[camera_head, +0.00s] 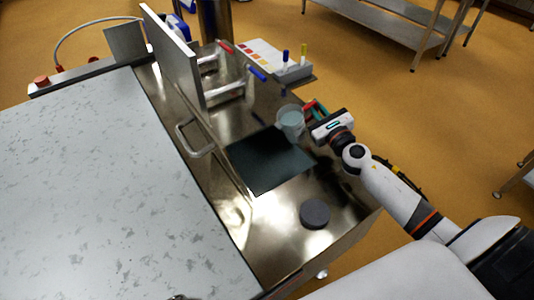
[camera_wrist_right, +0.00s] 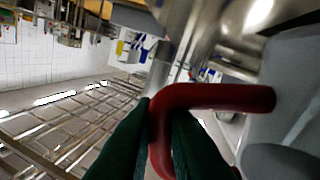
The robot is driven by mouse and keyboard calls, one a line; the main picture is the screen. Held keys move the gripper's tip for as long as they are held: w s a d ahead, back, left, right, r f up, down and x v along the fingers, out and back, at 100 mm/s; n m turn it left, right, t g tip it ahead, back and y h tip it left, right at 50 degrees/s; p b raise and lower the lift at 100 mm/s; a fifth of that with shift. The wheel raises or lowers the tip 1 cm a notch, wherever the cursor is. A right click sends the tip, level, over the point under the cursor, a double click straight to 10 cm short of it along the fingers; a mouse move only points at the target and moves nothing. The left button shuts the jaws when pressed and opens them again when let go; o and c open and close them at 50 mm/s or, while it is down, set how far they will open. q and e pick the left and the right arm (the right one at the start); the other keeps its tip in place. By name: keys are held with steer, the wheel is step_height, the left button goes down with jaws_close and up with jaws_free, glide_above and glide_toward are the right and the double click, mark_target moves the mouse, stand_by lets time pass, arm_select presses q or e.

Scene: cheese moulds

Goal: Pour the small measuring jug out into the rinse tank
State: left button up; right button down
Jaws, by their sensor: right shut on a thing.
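The small measuring jug (camera_head: 290,124) is a translucent cup with a red handle. In the head view it looks upright, by the far right corner of the dark mat; I cannot tell whether it touches the surface. My right gripper (camera_head: 317,112) is shut on the jug's handle from the right. In the right wrist view the red handle (camera_wrist_right: 222,97) passes between the dark green fingers (camera_wrist_right: 160,130), and the jug's pale wall (camera_wrist_right: 285,95) is at the right. I cannot clearly make out the rinse tank.
A steel counter carries the dark mat (camera_head: 262,170) and a dark grey disc (camera_head: 314,213). An upright panel (camera_head: 175,58) and a steel handle (camera_head: 190,140) stand left of the jug. A white board with colour patches (camera_head: 262,55) and pens lies behind. A large speckled surface (camera_head: 90,190) fills the left.

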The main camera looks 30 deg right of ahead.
mark_target(304, 108)
steer(key=shift+s+a+r+n+t+y, duration=0.15)
steer(key=shift+a+r+n, duration=0.1)
steer(key=shift+a+n, duration=0.6)
steer(key=shift+s+a+r+n+t+y, duration=0.1)
steer(key=shift+a+r+n+t+y, duration=0.1)
steer(key=shift+a+n, duration=0.65)
steer(key=shift+a+r+n+p, duration=0.25)
steer(key=shift+r+n, duration=0.3)
steer(key=shift+n, duration=0.05)
steer(key=shift+a+r+n+p, duration=0.25)
steer(key=shift+r+n, duration=0.25)
steer(key=shift+n, duration=0.1)
steer(key=shift+s+a+f+n, duration=0.1)
steer(key=shift+a+n, duration=0.05)
steer(key=shift+n, duration=0.15)
steer(key=shift+y, duration=0.35)
steer(key=shift+a+n+b, duration=0.3)
steer(key=shift+n+b, duration=0.05)
steer(key=shift+n, duration=0.35)
steer(key=shift+s+a+r+n+t+y+p, duration=0.15)
steer(key=shift+a+r+n+p, duration=0.15)
steer(key=shift+r+n, duration=0.2)
steer(key=shift+w+a+r+n+t+y+p, duration=0.15)
steer(key=shift+a+r+n+p, duration=0.15)
steer(key=shift+n, duration=0.2)
steer(key=shift+s+a+n, duration=0.2)
steer(key=shift+a+n, duration=0.45)
steer(key=shift+n, duration=0.45)
